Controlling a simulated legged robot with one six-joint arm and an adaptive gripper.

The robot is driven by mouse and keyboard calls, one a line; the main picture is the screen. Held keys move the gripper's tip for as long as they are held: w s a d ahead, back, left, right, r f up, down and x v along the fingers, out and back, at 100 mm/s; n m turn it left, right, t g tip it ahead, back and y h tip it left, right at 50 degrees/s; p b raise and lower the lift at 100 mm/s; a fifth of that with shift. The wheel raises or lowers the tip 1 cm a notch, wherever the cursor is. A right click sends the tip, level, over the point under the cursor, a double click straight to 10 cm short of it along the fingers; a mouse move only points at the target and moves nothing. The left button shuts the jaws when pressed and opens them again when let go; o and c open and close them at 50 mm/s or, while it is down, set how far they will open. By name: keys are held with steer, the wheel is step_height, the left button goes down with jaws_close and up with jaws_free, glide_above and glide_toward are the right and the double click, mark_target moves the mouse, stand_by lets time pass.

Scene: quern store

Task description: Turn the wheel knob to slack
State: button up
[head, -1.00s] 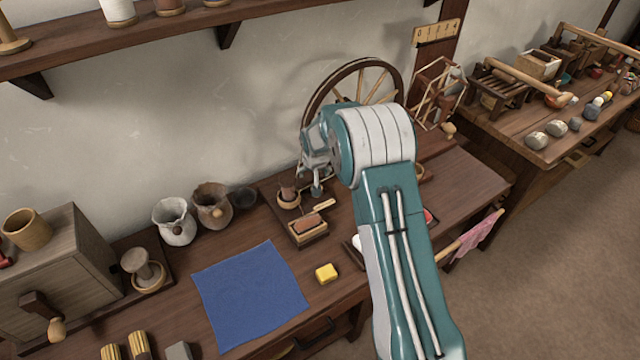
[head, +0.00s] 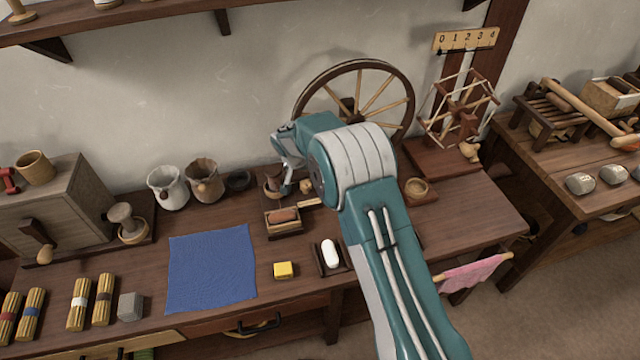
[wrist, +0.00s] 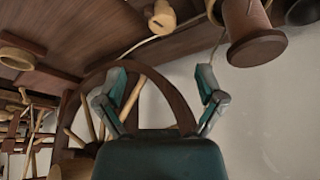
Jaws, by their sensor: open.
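The spinning wheel (head: 401,101) stands upright at the back of the bench, with a dark rim and pale spokes. Its rim (wrist: 174,101) also shows in the wrist view. A small pale wooden knob (head: 306,186) sits low at the wheel's left; what looks like the same knob (wrist: 160,16) is at the wrist view's top. My gripper (head: 285,165) is left of the wheel, its jaws partly hidden by my arm. In the wrist view my gripper (wrist: 158,80) has its fingers spread, with nothing between them. The knob is beyond the fingertips, apart from them.
A brown spool-shaped piece (wrist: 252,35) is close to one finger. A small box with a brown block (head: 283,218) and two jugs (head: 204,180) stand nearby. The yarn reel (head: 462,110) is right of the wheel. The blue cloth (head: 211,270) lies flat in front.

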mark_target(306, 184)
steer(key=f, duration=0.1)
steer(key=w+f, duration=0.1)
steer(key=f, duration=0.1)
steer(key=a+f, duration=0.1)
steer(key=shift+w+f, duration=0.2)
steer(key=shift+w, duration=0.05)
steer(key=f, duration=0.1)
steer(key=w+d+f, duration=0.1)
steer(key=f, duration=0.1)
steer(key=w+d+f, duration=0.1)
steer(key=shift+d+f, duration=0.1)
steer(key=shift+f, duration=0.15)
steer(key=shift+w+f, duration=0.15)
steer(key=shift+f, duration=0.2)
steer(key=shift+w+a+f, duration=0.1)
steer(key=shift+a+f, duration=0.2)
steer(key=shift+a, duration=0.35)
steer(key=shift+d, duration=0.2)
steer(key=c, duration=0.3)
steer(key=shift+d, duration=0.2)
steer(key=c, duration=0.9)
